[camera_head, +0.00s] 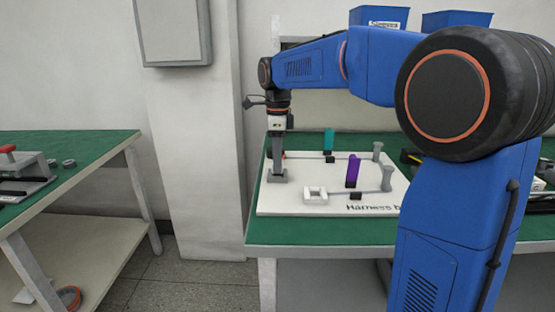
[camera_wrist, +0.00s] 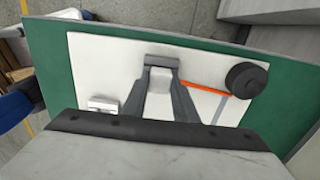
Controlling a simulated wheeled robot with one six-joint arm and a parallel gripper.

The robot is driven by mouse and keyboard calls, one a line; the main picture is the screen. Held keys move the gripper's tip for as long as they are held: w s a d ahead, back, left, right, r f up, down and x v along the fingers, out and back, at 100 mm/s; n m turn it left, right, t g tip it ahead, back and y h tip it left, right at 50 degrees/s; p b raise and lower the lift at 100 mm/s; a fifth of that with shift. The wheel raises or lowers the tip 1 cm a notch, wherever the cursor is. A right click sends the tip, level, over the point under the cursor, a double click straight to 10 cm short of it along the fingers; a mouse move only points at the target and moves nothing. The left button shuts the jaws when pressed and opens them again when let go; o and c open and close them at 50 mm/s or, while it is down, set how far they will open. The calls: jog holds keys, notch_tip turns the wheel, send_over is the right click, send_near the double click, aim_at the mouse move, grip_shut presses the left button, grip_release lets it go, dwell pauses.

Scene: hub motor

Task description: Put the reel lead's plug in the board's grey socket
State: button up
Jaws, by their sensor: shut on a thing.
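The white board (camera_head: 290,208) lies on the green bench. The grey socket (camera_head: 277,179) is near its left end, and it also shows in the wrist view (camera_wrist: 162,62). My gripper (camera_head: 278,170) points straight down at this socket. In the wrist view its fingertips (camera_wrist: 161,76) are right at the socket's edge. An orange lead (camera_wrist: 205,88) runs from the black reel (camera_wrist: 246,80) to the fingertips. My gripper is shut on the lead's plug, which the fingers hide. I cannot tell whether the plug is in the socket.
A white socket (camera_head: 315,194) sits near the board's front edge. Blue bins (camera_head: 378,16) are behind. Another bench (camera_head: 80,150) stands left, across a floor gap.

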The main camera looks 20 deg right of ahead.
jog(key=shift+f, duration=0.25)
jog(key=o, duration=1.1)
jog(key=shift+o, duration=0.2)
jog(key=shift+r, duration=0.1)
notch_tip(320, 180, up, 17)
jog(key=shift+s+r, duration=0.1)
